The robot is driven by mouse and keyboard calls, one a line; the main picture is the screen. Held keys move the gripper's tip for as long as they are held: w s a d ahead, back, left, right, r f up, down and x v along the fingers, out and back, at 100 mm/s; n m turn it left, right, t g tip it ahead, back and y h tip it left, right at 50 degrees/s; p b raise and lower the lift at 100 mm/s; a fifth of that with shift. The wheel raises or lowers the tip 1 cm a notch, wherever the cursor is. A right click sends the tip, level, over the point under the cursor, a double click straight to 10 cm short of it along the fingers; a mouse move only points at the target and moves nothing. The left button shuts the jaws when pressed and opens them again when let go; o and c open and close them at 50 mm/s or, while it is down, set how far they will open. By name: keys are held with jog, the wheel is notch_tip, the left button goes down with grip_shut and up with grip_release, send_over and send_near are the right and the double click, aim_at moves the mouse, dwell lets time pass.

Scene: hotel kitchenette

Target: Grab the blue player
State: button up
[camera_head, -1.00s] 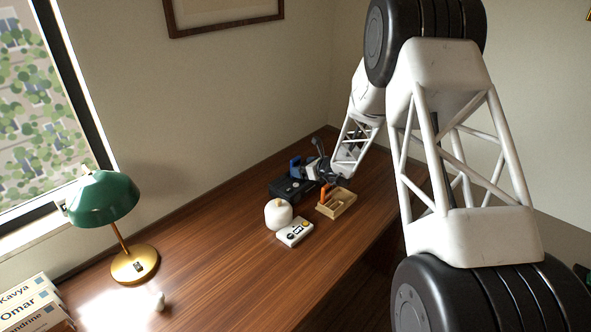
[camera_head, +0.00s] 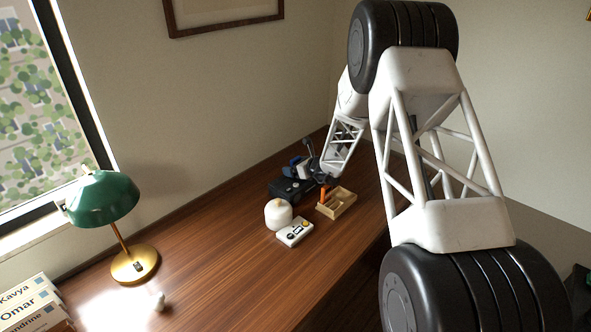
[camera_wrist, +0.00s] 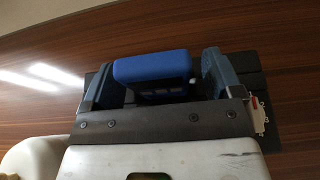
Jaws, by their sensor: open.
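The blue player (camera_wrist: 152,67) is a rounded blue block with a dark, slotted lower side in the wrist view. It lies between the two blue-grey fingers of my gripper (camera_wrist: 159,78), with a gap visible on the right side. My gripper is open. A black box-like thing (camera_wrist: 245,68) shows behind and below the fingers. In the head view the gripper (camera_head: 309,163) is at the far part of the desk, by the black box (camera_head: 284,189). There the player is mostly hidden by or merged with the gripper.
A white candle-like jar (camera_head: 278,214), a white device with buttons (camera_head: 295,232) and a wooden tray (camera_head: 347,205) holding an orange item (camera_head: 323,194) stand close in front of the gripper. A green lamp (camera_head: 104,198) stands left. The desk's middle (camera_head: 215,240) is clear.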

aim_at(296, 160)
jog(key=c, duration=1)
jog(key=shift+r, duration=0.15)
jog(key=shift+c, duration=0.2)
jog(key=shift+r, duration=1.5)
jog(key=shift+s+r, duration=0.15)
jog(key=shift+s, duration=0.2)
jog(key=s+d+r, duration=0.1)
jog(key=s+d, duration=0.1)
jog(key=s, duration=1.3)
jog(key=shift+d+r, duration=0.15)
jog(key=shift+r, duration=0.05)
jog(key=shift+s, duration=0.1)
